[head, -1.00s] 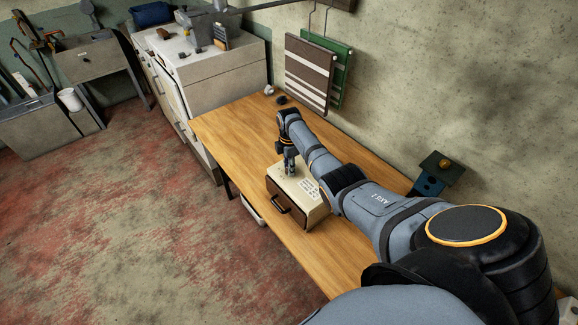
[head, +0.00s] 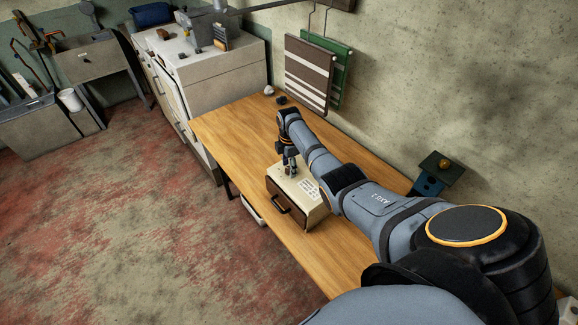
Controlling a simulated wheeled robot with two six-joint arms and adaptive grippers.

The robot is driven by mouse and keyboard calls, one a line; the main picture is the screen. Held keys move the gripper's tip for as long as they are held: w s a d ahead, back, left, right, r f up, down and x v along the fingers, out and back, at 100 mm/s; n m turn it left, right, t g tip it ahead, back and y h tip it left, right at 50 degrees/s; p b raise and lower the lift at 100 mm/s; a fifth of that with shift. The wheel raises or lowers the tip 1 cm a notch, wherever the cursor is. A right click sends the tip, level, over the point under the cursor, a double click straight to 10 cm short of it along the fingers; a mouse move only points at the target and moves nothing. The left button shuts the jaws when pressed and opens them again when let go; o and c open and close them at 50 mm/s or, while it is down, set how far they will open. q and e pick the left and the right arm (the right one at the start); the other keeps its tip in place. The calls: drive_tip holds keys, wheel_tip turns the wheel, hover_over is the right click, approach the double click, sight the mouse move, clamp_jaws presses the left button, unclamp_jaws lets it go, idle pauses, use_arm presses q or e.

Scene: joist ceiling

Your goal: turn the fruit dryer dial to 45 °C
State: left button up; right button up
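The fruit dryer (head: 312,210) is a cream box with a brown front and a dark handle. It sits on the wooden table (head: 236,125), with a printed panel on its top right. My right gripper (head: 291,173) points down at the top of the dryer, near its back left part. The dial is not visible; the gripper covers that spot. The fingers are too small to tell whether they are open or shut on the dial. My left gripper is out of view.
Brown and green striped towels (head: 308,75) hang on the wall behind the table. A dark blue item with an orange knob (head: 434,174) stands at the table's back right. A grey cabinet (head: 220,70) adjoins the table's far end. The table's left part is mostly bare.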

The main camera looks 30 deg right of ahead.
drive_tip(key=shift+r, duration=0.1)
wheel_tip(320, 180, up, 12)
idle(0.4)
drive_tip(key=shift+f, duration=0.2)
